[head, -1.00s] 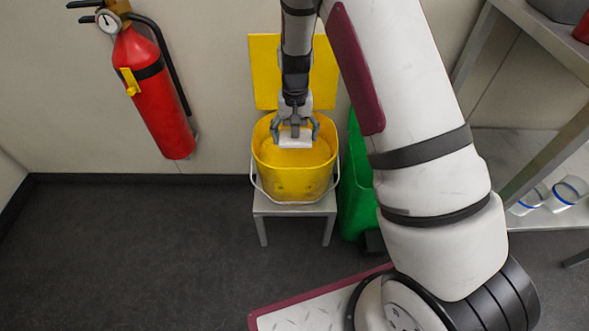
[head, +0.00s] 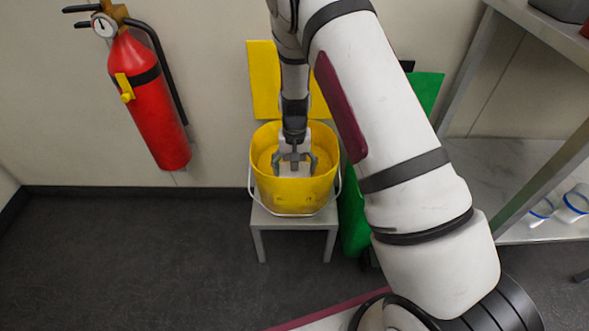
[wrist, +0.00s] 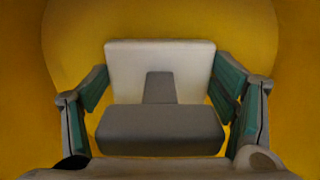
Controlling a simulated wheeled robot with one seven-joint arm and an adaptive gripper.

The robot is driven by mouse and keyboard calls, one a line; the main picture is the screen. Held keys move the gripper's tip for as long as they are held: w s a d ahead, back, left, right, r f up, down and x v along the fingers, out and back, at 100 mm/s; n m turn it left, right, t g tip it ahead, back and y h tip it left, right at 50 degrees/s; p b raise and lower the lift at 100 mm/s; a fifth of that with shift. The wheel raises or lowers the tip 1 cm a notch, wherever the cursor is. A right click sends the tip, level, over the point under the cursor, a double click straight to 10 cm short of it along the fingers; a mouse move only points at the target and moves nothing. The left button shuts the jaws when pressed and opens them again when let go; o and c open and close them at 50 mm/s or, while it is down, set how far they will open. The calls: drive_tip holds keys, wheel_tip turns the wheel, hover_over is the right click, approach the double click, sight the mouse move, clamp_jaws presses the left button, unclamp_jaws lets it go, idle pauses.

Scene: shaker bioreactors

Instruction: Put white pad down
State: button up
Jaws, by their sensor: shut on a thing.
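The white pad (wrist: 160,62) is between the fingers of my gripper (wrist: 160,100) in the wrist view, with a grey block-like part below it in the picture. In the head view my gripper (head: 294,164) is down inside the yellow bucket (head: 292,196), below its rim. The pad's white top shows only a little there, and the front wall hides the rest. My gripper is shut on the pad. The yellow inside of the bucket surrounds it in the wrist view. I cannot tell whether the pad touches the bottom.
The bucket stands on a small grey stool (head: 293,223) by the wall, with a yellow panel (head: 264,80) behind. A green bin (head: 354,215) is close on its right. A red fire extinguisher (head: 148,105) hangs at left. A shelf (head: 520,165) holds clear containers (head: 572,203) at right.

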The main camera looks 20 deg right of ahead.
drive_tip(key=o, duration=1.1)
drive_tip(key=shift+f, duration=0.15)
wheel_tip(320, 180, up, 12)
drive_tip(key=p, duration=0.4)
drive_tip(key=shift+r, duration=0.25)
